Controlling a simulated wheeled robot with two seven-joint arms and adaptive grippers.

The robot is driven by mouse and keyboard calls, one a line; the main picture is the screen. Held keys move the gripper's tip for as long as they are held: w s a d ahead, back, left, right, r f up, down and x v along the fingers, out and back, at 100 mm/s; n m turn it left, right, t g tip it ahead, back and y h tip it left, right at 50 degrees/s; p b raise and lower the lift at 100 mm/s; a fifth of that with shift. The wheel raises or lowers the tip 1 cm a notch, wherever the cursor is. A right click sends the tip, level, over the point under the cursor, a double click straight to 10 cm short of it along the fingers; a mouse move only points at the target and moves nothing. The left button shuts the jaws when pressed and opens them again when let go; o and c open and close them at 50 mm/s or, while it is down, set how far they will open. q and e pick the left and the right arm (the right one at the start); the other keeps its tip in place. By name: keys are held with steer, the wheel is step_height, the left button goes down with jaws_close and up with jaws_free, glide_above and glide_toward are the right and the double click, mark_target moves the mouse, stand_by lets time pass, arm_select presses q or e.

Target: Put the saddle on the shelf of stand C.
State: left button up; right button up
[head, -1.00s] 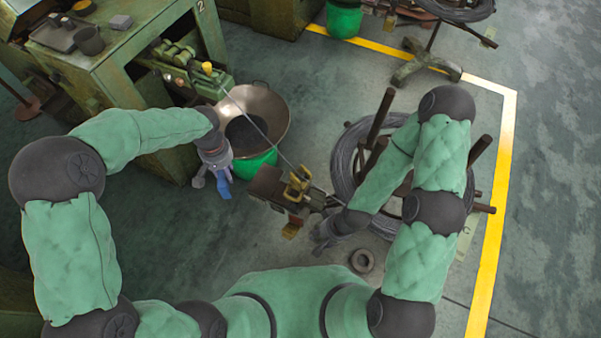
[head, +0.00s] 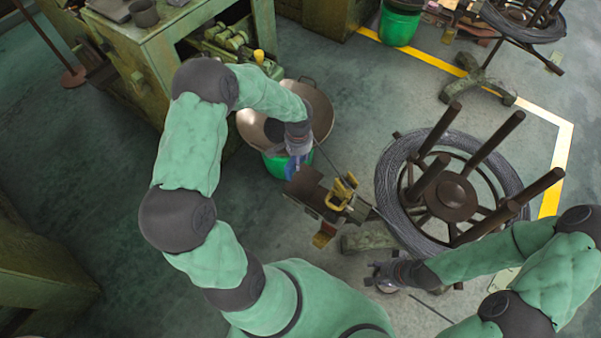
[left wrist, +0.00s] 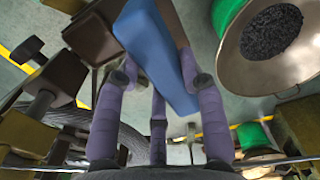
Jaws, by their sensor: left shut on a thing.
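My left gripper (head: 299,146) is shut on a blue block-like piece, which I take to be the saddle (left wrist: 155,52). In the head view the saddle (head: 291,165) shows only as a small blue patch below the gripper. Close by is a brown plate (head: 304,184), apparently the shelf, beside yellow clamps. The stand with dark posts (head: 453,190) and a wire coil is to its right. I cannot tell whether saddle and plate touch. My right gripper (head: 380,280) is low, near the stand's foot; its fingers are too small to read.
A wide metal pan (head: 318,108) with dark bits sits on a green bucket (head: 277,165) just behind my left gripper. A green machine (head: 165,60) stands at upper left. The yellow clamp (head: 341,194) and a thin rod are close to the plate.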

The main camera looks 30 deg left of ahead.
arm_select(q)
steer(key=shift+f+b, duration=1.1)
steer(key=shift+f, duration=2.2)
steer(key=shift+f, duration=0.2)
steer(key=o, duration=1.2)
steer(key=shift+o, duration=0.2)
steer(key=shift+r, duration=0.15)
steer(key=shift+r, duration=0.35)
step_height(320, 180, up, 11)
steer(key=p, duration=0.4)
steer(key=shift+r+p, duration=0.2)
steer(key=shift+p, duration=0.15)
